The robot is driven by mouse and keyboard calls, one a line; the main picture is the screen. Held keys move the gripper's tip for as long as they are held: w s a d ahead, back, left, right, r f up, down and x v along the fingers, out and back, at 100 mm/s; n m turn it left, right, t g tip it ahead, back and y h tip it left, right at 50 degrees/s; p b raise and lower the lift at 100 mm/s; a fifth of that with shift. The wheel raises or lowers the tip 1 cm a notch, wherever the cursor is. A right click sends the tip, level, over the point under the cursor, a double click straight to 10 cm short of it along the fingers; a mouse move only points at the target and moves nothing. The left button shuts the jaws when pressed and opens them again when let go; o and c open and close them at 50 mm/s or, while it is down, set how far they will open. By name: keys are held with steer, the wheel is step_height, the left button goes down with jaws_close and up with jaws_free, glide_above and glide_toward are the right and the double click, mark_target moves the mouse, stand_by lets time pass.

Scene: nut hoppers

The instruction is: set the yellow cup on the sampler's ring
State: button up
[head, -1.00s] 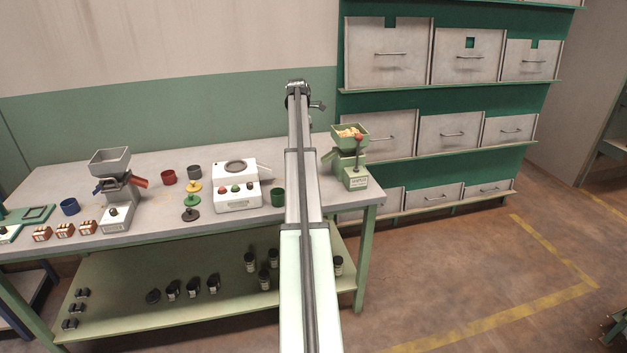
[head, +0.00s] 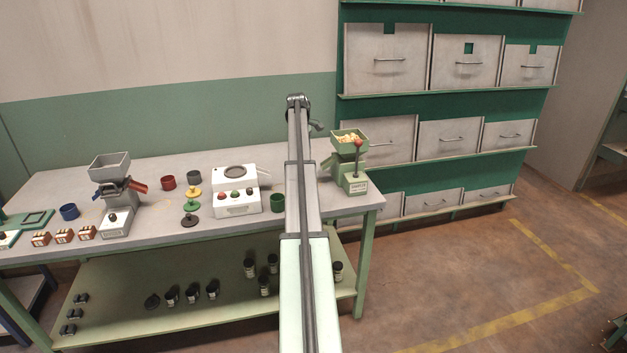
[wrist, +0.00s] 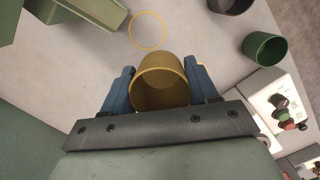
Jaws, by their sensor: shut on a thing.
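In the wrist view my gripper (wrist: 161,72) has its two blue fingers closed on either side of the yellow cup (wrist: 158,92). The cup's open mouth faces the camera, and it looks empty. A thin yellow ring (wrist: 132,29) lies on the bench just beyond the cup, apart from it in the picture. The green sampler (head: 352,182) stands at the bench's right end, with nuts in its hopper; part of it shows at the wrist view's upper left (wrist: 93,12). In the head view my arm hides the fingers and the held cup.
A green cup (wrist: 262,50) and a dark cup (wrist: 232,5) stand right of the ring in the wrist view. A white machine with coloured buttons (head: 237,203) stands left of my arm. A grey hopper (head: 112,222), more cups and small boxes fill the bench's left.

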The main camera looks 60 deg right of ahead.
step_height(320, 180, down, 10)
steer(key=shift+f, duration=0.2)
steer(key=s+d, duration=0.2)
steer(key=shift+s+d, duration=0.3)
steer(key=shift+d, duration=0.1)
steer(key=shift+s+f, duration=0.1)
steer(key=shift+f, duration=0.45)
steer(key=shift+f, duration=0.1)
steer(key=o, duration=1.1)
step_height(320, 180, up, 12)
steer(key=w, duration=0.1)
steer(key=shift+w, duration=0.2)
steer(key=shift+a, duration=0.1)
